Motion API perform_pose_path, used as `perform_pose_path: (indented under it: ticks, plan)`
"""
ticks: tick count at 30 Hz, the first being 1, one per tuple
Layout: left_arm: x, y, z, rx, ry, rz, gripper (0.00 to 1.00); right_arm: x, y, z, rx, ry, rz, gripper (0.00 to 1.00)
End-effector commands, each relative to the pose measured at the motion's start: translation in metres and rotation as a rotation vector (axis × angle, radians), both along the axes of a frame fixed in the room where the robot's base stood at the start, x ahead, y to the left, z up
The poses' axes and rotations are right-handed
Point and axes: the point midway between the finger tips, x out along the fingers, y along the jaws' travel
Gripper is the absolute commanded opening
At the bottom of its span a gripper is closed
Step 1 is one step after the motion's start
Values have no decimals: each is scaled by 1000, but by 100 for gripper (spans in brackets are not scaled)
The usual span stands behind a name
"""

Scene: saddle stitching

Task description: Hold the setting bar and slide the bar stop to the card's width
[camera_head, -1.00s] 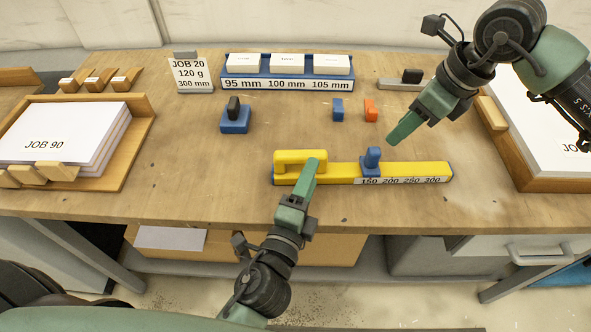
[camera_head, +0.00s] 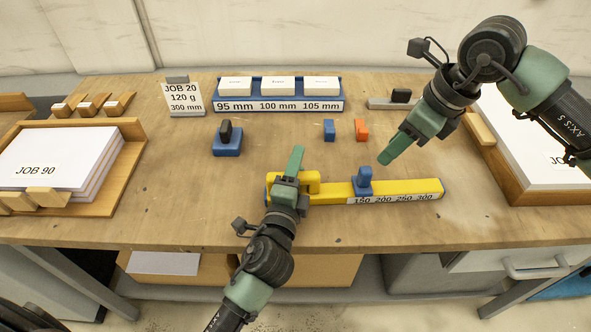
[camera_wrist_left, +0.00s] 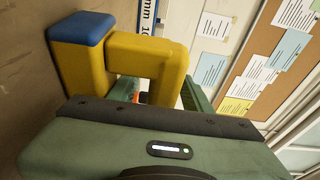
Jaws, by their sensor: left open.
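The yellow setting bar (camera_head: 335,193) lies on the table, with a raised yellow handle at its left end. The handle also shows close up in the left wrist view (camera_wrist_left: 150,50), beside a blue end cap. The blue bar stop (camera_head: 364,182) sits on the bar near the 150 mark; the scale runs right to 300. The card (camera_head: 183,98) reads JOB 20, 120 g, 300 mm. My left gripper (camera_head: 296,158) is open at the handle, its fingers reaching across it and partly hiding it. My right gripper (camera_head: 387,156) hangs behind and right of the stop, apart from it.
A blue rack (camera_head: 280,106) marked 95, 100 and 105 mm stands at the back. A blue block with a black knob (camera_head: 227,140), a small blue piece (camera_head: 329,130) and an orange piece (camera_head: 361,130) lie behind the bar. Paper trays flank the table, including JOB 90 (camera_head: 121,175).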

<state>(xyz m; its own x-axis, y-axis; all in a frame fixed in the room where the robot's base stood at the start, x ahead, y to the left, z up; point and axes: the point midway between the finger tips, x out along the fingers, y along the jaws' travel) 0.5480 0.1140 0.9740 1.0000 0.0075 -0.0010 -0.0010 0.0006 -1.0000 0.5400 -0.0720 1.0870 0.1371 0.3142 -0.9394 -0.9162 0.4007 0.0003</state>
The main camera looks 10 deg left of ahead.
Motion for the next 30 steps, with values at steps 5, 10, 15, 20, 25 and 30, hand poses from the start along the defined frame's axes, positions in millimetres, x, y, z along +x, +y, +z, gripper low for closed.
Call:
perform_pose_path:
  ticks: [5, 10, 15, 20, 25, 30]
  plan:
    - [0, 0, 0, 0, 0, 0, 35, 0, 0, 0, 0, 0, 0, 36]
    - [0, 0, 0, 0, 0, 0, 0, 0, 0, 0, 0, 0, 0, 36]
    - [0, 0, 0, 0, 1, 0, 0, 0, 0, 0, 0, 0, 0, 36]
    - [-1, 0, -1, 0, 1, -1, 0, 0, 0, 0, 0, 0, 0, 36]
    - [-1, 0, -1, 0, 2, -1, 0, 0, 0, 0, 0, 0, 0, 36]
    - [-1, 0, -1, 0, 2, -1, 0, 0, 0, 0, 0, 0, 0, 36]
